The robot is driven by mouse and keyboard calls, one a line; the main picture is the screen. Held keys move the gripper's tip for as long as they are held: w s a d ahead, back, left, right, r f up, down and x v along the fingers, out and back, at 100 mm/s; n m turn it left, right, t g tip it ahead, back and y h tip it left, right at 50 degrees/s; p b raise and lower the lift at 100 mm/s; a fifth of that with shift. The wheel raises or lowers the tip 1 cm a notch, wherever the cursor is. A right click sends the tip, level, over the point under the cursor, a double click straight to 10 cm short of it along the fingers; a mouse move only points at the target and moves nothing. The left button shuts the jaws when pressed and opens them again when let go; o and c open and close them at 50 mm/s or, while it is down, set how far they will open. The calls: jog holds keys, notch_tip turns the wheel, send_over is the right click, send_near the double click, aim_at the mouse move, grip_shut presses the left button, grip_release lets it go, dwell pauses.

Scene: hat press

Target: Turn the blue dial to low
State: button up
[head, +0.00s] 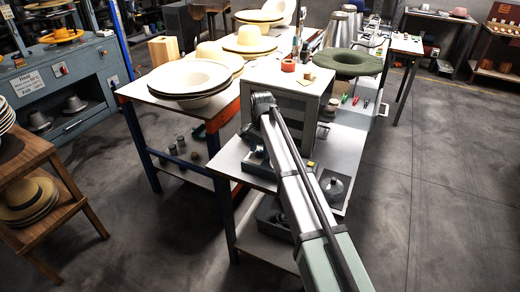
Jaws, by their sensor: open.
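I cannot make out a blue dial in the head view. My arm rises from the bottom right to a joint in front of a grey box-shaped unit (293,88) on the grey worktable. The arm covers part of this unit and of the table in front of it. Small dark and yellow parts show beside the arm on the table, too small to tell apart. My gripper does not show; it is out of sight beyond or behind the arm.
A green hat (348,63) lies right of the grey unit. A table with stacked pale hats (195,80) stands to the left. A blue machine (60,85) and a wooden stand with hats (30,195) are at far left. The floor (440,200) at right is clear.

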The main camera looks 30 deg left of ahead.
jog(key=shift+c, duration=0.4)
grip_shut()
jog(key=shift+n, duration=0.4)
jog(key=n, duration=0.6)
jog(key=shift+n, duration=0.3)
jog(key=n, duration=0.6)
jog(key=shift+w+n, duration=0.1)
jog(key=shift+n, duration=0.2)
